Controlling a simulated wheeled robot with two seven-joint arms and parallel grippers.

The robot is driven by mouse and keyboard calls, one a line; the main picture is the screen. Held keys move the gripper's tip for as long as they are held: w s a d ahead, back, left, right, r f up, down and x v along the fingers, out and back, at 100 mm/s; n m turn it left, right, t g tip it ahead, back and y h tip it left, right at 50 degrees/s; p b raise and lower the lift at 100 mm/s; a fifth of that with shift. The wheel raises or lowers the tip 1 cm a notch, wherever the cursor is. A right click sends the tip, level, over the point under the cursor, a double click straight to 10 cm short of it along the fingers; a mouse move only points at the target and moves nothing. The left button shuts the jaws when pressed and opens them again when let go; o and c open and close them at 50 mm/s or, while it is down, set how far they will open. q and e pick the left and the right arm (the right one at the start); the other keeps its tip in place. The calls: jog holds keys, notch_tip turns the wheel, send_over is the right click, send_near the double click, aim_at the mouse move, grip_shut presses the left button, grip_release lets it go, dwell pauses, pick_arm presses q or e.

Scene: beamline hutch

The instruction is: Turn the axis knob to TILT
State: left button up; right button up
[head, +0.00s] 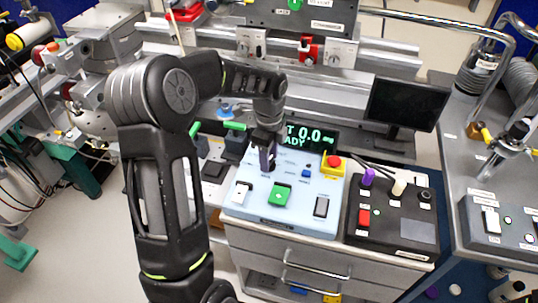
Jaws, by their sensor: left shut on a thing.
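A light blue control panel (304,188) sits on top of a drawer cabinet in the middle of the head view. My left arm comes in from the left and reaches over it. My left gripper (267,160) points down at the panel's upper left part and is shut on the axis knob, which is mostly hidden by the fingers. The knob's pointer and its labels cannot be read. A dark display (318,137) behind the gripper shows green text ending in "T 0.0" and "ADY", partly covered by my wrist. My right gripper is not in view.
The panel also carries a green button (280,195), a white switch (237,193), a grey switch (321,207) and a red stop button (334,161) on yellow. A black control box (392,225) stands to the right. A dark monitor (404,104) stands behind it.

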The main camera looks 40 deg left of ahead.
pick_arm(q)
jog(key=shift+m, duration=1)
jog(key=o, duration=1.4)
jog(key=shift+r, duration=0.1)
notch_tip(320, 180, up, 8)
jog(key=shift+f, duration=0.2)
